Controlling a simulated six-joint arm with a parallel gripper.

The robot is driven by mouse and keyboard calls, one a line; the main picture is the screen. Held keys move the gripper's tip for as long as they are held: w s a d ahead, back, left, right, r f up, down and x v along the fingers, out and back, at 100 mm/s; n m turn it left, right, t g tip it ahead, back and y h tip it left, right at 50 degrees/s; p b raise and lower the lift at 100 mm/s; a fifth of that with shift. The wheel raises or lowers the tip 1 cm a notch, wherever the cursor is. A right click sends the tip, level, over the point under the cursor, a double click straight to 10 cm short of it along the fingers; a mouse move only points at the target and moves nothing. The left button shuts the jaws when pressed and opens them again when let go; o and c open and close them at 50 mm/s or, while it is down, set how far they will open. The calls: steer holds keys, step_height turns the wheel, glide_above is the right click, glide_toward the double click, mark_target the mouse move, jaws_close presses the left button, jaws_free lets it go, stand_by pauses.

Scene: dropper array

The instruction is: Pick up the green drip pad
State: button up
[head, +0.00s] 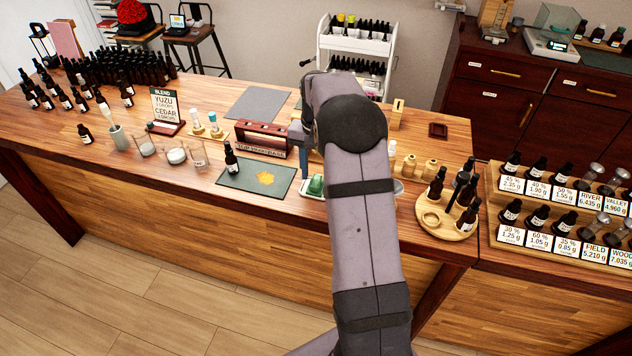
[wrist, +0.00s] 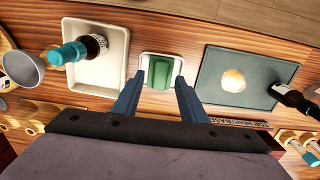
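A small green pad (wrist: 160,73), which I take to be the drip pad, lies in a small white dish (wrist: 146,62). In the head view the green pad (head: 315,185) is near the front edge of the wooden table, just left of my arm. My gripper (wrist: 159,82) is open and empty, its two blue fingers apart. In the wrist view the fingertips appear on either side of the pad; I cannot tell their height above it. In the head view a blue finger (head: 303,158) shows above and behind the pad, and my arm hides the rest.
A dark green mat (head: 235,178) with a yellow spill lies left of the dish, with a dark bottle (head: 231,158) at its corner. In the wrist view a cream tray (wrist: 108,72) holds a bottle. A dark red rack (head: 262,138) stands behind the mat.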

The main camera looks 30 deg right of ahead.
mark_target(316, 179)
steer(key=shift+f+p, duration=0.45)
steer(key=shift+f, duration=1.1)
steer(key=c, duration=0.8)
steer(key=shift+o, duration=0.2)
steer(key=shift+r, duration=0.1)
step_height(316, 179, up, 10)
steer(key=b, duration=0.3)
